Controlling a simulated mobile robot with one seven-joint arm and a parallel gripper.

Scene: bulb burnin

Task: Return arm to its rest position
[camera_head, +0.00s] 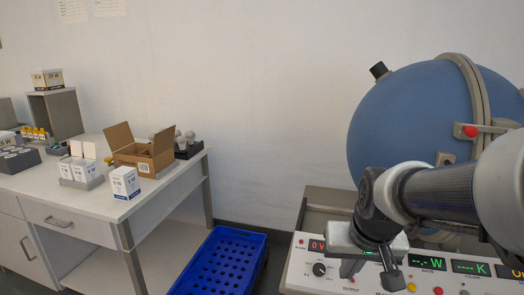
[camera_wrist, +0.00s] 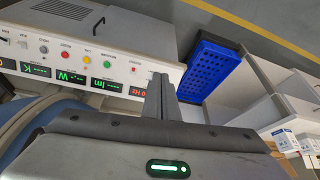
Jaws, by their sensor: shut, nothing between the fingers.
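My gripper (camera_head: 368,270) is at the lower right of the head view, in front of the control panel (camera_head: 325,278) of the test bench. Its fingers point down and hold nothing. In the wrist view my gripper (camera_wrist: 160,98) shows as two grey fingers close together, with the panel's displays and buttons to the left. My arm reaches in from the right, across the front of the large blue sphere (camera_head: 415,115).
A blue perforated crate (camera_head: 228,262) stands on the floor between the bench and a white desk (camera_head: 110,204). An open cardboard box (camera_head: 142,152), small bulb cartons (camera_head: 124,182) and bulbs (camera_head: 190,137) are on the desk. The wall area between desk and sphere is clear.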

